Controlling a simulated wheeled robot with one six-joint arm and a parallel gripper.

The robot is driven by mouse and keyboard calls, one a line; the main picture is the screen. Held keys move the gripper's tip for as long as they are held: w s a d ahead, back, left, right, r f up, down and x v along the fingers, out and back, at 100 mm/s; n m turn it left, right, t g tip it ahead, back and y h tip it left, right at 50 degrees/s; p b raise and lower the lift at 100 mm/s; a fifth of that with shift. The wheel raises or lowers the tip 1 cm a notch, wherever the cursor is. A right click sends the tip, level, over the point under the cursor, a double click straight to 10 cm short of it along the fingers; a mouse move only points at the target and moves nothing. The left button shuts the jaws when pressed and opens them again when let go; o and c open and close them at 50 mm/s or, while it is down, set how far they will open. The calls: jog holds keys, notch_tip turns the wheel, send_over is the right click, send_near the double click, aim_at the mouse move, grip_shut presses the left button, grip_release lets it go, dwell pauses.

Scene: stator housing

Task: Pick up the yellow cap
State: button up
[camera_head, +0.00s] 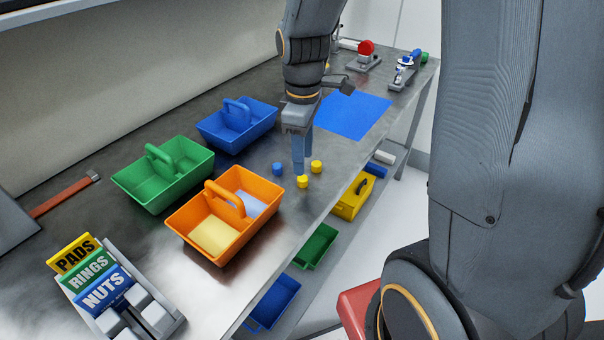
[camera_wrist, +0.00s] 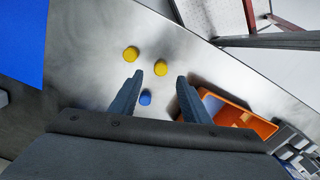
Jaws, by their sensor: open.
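Two small yellow caps lie on the metal workbench, one (camera_head: 316,167) just right of my gripper (camera_head: 299,168) and one (camera_head: 302,181) just in front of it in the head view. In the wrist view the yellow caps (camera_wrist: 131,54) (camera_wrist: 161,67) lie beyond the fingertips of my gripper (camera_wrist: 160,78). A blue cap (camera_head: 277,169) lies to the left; it also shows between the fingers in the wrist view (camera_wrist: 146,97). My gripper points down, open and empty. Its height above the bench is hard to tell.
An orange tote (camera_head: 182,228) with pads inside stands close on the left, with green (camera_head: 135,185) and blue (camera_head: 212,137) totes behind it. A blue mat (camera_head: 352,115) lies at the right. The bench's front edge is close to the caps.

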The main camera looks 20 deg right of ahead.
aim_at(304, 178)
jog(key=shift+s+f+p, duration=0.15)
jog(key=shift+f+p, duration=0.5)
jog(key=shift+f, duration=2.25)
grip_shut()
